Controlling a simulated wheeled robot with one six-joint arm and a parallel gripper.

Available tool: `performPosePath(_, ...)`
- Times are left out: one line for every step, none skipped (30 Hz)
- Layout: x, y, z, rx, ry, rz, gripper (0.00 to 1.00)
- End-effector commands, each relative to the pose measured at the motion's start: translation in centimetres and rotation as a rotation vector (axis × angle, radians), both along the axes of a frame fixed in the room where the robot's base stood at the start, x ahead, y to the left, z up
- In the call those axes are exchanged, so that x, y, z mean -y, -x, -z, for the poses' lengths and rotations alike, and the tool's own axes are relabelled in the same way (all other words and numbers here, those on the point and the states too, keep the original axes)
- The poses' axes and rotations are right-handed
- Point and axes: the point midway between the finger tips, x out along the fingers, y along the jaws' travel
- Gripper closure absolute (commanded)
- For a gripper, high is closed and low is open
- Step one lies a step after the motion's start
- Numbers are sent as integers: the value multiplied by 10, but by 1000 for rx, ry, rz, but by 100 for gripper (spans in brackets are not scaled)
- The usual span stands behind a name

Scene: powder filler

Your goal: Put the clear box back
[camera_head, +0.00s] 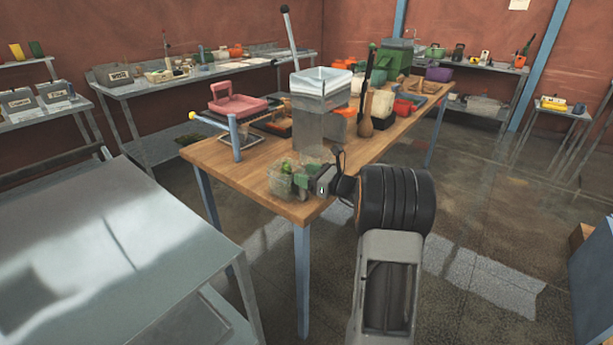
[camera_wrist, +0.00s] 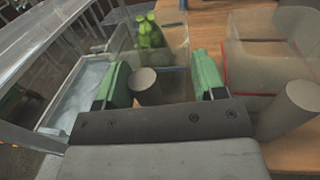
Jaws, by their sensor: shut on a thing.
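The clear box (camera_head: 281,185) is at the near corner of the wooden table (camera_head: 236,187), with green items inside. I cannot tell whether it rests on the top or is just above it. My gripper (camera_head: 309,176) reaches it from the right. In the wrist view, my gripper's green fingers (camera_wrist: 160,76) stand on either side of the clear box (camera_wrist: 176,42) and are shut on it. Green bottles (camera_wrist: 150,36) show inside the box. Its lower part is hidden behind my gripper.
A tall grey filler (camera_head: 318,125) with a pale tray on top stands behind the box. A pink scale-like item (camera_head: 236,102) is to its left. A bare metal table (camera_head: 110,250) is at near left.

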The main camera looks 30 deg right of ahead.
Motion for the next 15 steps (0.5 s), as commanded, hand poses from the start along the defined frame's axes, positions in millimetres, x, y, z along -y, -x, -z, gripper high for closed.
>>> performPosePath(0,0,1,1,0,0,66)
performPosePath(0,0,1,1,0,0,66)
performPosePath(0,0,0,1,0,0,66)
performPosePath(0,0,0,1,0,0,66)
performPosePath(0,0,0,1,0,0,66)
performPosePath(0,0,0,1,0,0,66)
performPosePath(0,0,1,1,0,0,66)
performPosePath(0,0,1,1,0,0,66)
performPosePath(0,0,2,1,0,0,66)
performPosePath(0,0,3,1,0,0,66)
performPosePath(0,0,4,1,0,0,66)
performPosePath(0,0,5,1,-1,0,36)
performPosePath(0,0,4,1,0,0,33)
performPosePath(0,0,4,1,-1,0,30)
performPosePath(0,0,4,1,-1,0,26)
